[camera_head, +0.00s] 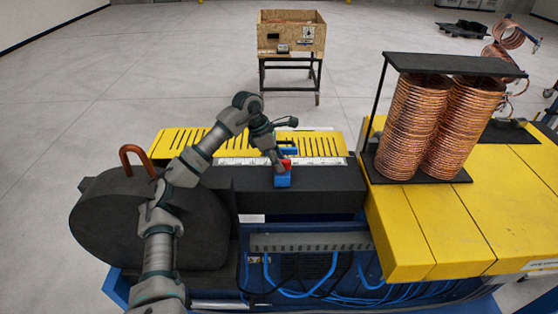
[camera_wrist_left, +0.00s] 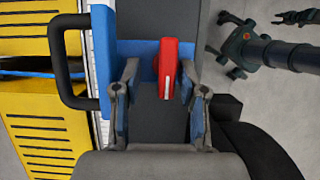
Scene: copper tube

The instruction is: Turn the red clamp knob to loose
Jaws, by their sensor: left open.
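The red clamp knob (camera_wrist_left: 167,68) is a narrow bar with a white line at its near end. It sits on a blue clamp block (camera_wrist_left: 137,65), and its bar points along the gripper's line in the wrist view. In the head view the red knob (camera_head: 286,163) is partly hidden behind my gripper, above the blue block (camera_head: 283,180). My left gripper (camera_wrist_left: 157,80) is open, with one finger on each side of the knob. The right finger is close beside the knob; I cannot tell if it touches. A wider gap shows on the left.
A black handle (camera_wrist_left: 66,62) stands left of the clamp in the wrist view. The yellow slotted cover (camera_head: 180,140) lies behind the clamp. Copper coils (camera_head: 412,125) stand on a rack to the right. A wooden box (camera_head: 290,35) on a cart is farther back.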

